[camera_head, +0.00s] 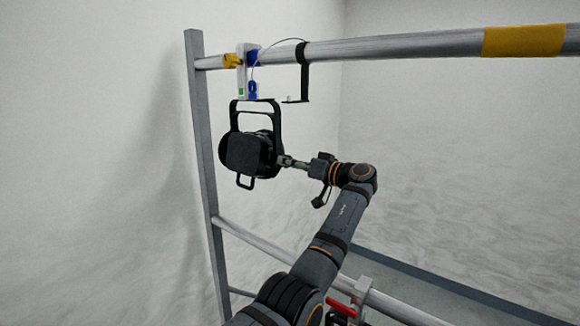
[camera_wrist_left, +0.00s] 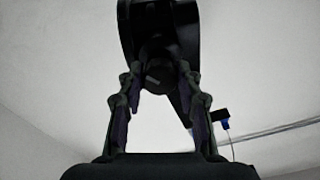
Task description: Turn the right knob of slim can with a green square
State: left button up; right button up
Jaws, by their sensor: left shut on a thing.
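The slim can (camera_head: 247,152) is black and hangs in a black yoke (camera_head: 233,115) below the upper rail. A small green square (camera_head: 241,91) marks the white clamp piece above it. My left gripper (camera_head: 284,161) reaches the can's right side. In the left wrist view, its two fingers (camera_wrist_left: 158,82) stand on either side of the dark round right knob (camera_wrist_left: 157,74), which has a pale line on its face. The gripper is shut on this knob. In the head view the knob is mostly hidden by the fingers. My right gripper is not in view.
The can hangs near an upright grey post (camera_head: 202,150). The upper rail (camera_head: 400,47) carries a black bracket (camera_head: 304,72) with a cable and a yellow band (camera_head: 523,41). A lower rail (camera_head: 255,240) passes behind my arm, near a red handle (camera_head: 341,308).

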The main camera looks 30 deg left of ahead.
pick_arm(q)
jog(key=shift+r+m+p, duration=0.1)
jog(key=shift+m+p, duration=1.5)
jog(key=shift+m, duration=5.1)
jog(key=o, duration=1.2)
jog(key=shift+d, duration=0.2)
jog(key=shift+c, duration=0.2)
